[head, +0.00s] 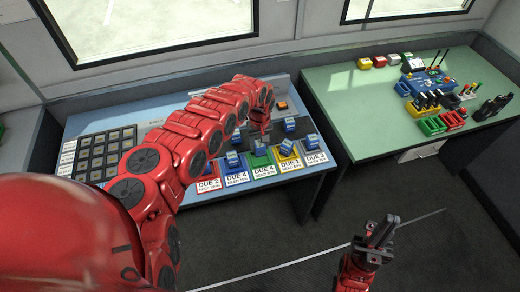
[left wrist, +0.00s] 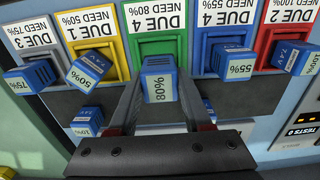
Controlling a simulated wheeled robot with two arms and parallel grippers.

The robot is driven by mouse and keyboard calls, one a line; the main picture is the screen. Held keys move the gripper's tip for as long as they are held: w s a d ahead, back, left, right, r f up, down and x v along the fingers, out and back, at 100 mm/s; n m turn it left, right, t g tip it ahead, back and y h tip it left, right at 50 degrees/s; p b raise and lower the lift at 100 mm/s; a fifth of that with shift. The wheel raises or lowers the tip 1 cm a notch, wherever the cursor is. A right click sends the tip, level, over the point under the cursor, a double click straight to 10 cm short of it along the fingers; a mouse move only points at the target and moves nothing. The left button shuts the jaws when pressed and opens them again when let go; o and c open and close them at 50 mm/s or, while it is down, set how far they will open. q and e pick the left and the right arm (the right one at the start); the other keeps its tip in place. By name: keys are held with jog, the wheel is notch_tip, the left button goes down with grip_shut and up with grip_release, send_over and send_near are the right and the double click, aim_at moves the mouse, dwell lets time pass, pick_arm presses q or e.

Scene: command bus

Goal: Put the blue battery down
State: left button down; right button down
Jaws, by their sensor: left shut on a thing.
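In the left wrist view the blue battery (left wrist: 158,82) marked 80% is between the fingers of my left gripper (left wrist: 157,100), which is shut on it. Its far end overlaps the green bay (left wrist: 158,45) labelled DUE 4 NEED 80%. I cannot tell whether it rests there or hangs just above. In the head view the battery shows at the green bay (head: 260,147), and my left gripper (head: 260,128) is mostly hidden by its own wrist. My right gripper (head: 376,238) is low over the floor, away from the tables; its jaw gap is unclear.
Neighbouring bays hold blue batteries marked 50% (left wrist: 90,68), 55% (left wrist: 236,63), 75% (left wrist: 30,77) and 100% (left wrist: 303,59). A 10% battery (left wrist: 88,121) stands nearer my wrist. A green table (head: 350,110) with coloured bins is at the right. A grid tray (head: 105,150) lies left.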

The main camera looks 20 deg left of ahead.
aim_at(260, 150)
pick_arm(q)
jog(key=shift+d+f, duration=0.25)
jog(key=shift+f, duration=0.85)
jog(key=shift+a+f, duration=0.15)
jog(key=shift+f, duration=0.3)
jog(key=shift+f, duration=0.15)
jog(key=shift+c, duration=1.6)
grip_release()
